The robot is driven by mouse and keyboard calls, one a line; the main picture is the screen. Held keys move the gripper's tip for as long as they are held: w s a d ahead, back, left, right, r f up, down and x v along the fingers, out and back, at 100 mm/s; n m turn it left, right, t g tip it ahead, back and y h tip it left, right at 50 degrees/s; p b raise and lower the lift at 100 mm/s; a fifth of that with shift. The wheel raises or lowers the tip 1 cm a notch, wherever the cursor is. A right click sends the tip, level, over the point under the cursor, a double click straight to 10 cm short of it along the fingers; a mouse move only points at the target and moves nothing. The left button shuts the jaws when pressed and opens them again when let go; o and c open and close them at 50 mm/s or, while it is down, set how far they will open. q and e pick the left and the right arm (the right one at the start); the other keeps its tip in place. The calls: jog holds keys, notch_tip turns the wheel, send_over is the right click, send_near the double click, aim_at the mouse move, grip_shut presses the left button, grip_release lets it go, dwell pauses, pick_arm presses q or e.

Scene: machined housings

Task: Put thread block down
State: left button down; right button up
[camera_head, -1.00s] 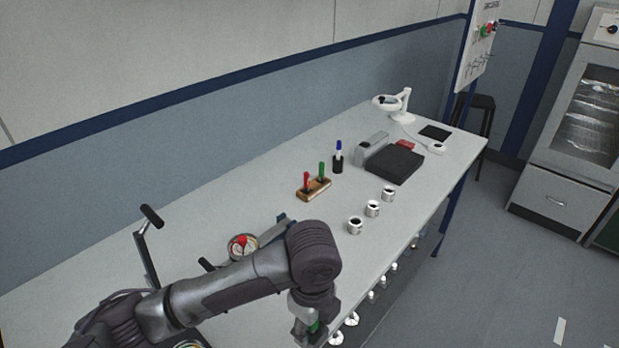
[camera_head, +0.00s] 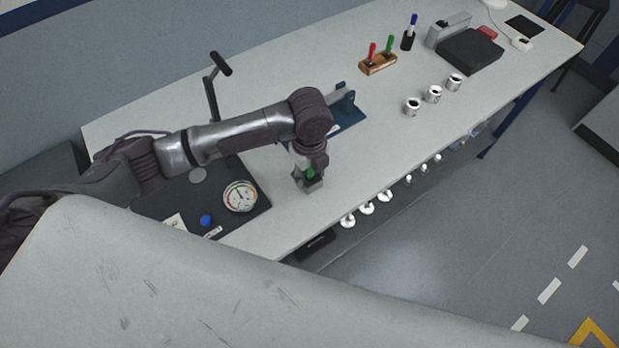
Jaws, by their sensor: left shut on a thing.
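My left arm reaches in from the left over the bench, and its gripper (camera_head: 311,177) points down near the front edge. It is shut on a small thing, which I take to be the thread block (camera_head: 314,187). Only a grey lower part and a bit of green show; the fingers hide the rest. I cannot tell whether it touches the bench top. My right gripper is not in view.
A dark mat with a dial gauge (camera_head: 240,196) and a blue ball (camera_head: 206,220) lies left of the gripper. A blue fixture (camera_head: 347,106) stands behind it. A wooden holder (camera_head: 378,65) and several metal rings (camera_head: 412,106) stand farther right. The bench (camera_head: 368,160) is clear right of the gripper.

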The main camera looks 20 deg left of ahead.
aim_at(310, 182)
pick_arm(q)
notch_tip(310, 182, down, 3)
jog(key=shift+f+p, duration=0.15)
jog(key=shift+p, duration=0.35)
jog(key=shift+f, duration=0.25)
jog(key=shift+f, duration=0.15)
jog(key=c, duration=0.5)
grip_release()
jog(key=shift+c, duration=0.2)
notch_tip(310, 182, up, 12)
jog(key=shift+r+b, duration=0.15)
jog(key=shift+b, duration=0.75)
